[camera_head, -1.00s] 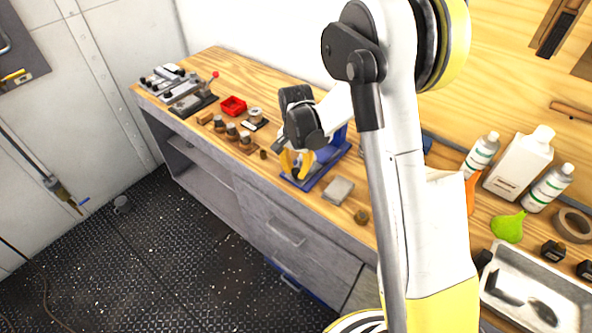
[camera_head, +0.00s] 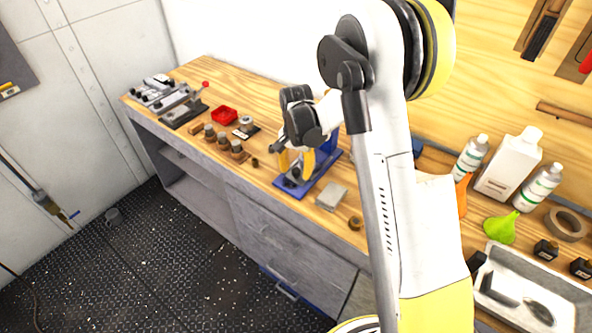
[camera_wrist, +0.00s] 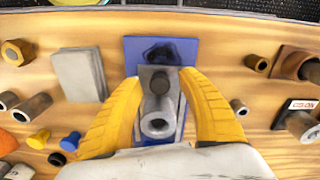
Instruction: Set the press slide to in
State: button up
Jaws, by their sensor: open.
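The press (camera_head: 322,178) is a blue stand with a flat blue base on the wooden bench, partly hidden behind my gripper and arm. In the wrist view its blue base (camera_wrist: 190,50) shows with a grey sliding block (camera_wrist: 158,103) on it. The block bears a dark round knob and a pale ring nearer the wrist; I take it for the slide, but cannot tell its set position. My gripper (camera_head: 296,164) points down over the press. In the wrist view my gripper (camera_wrist: 160,80) has its yellow fingers apart, one on each side of the block, with no clear contact.
A grey flat block (camera_head: 331,196) and a brass nut (camera_head: 355,222) lie right of the press. Bottles (camera_head: 472,155) and a metal tray (camera_head: 492,316) are at right.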

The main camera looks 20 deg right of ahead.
jog(key=shift+r, duration=0.15)
notch_tip(320, 180, up, 12)
dwell(0.3)
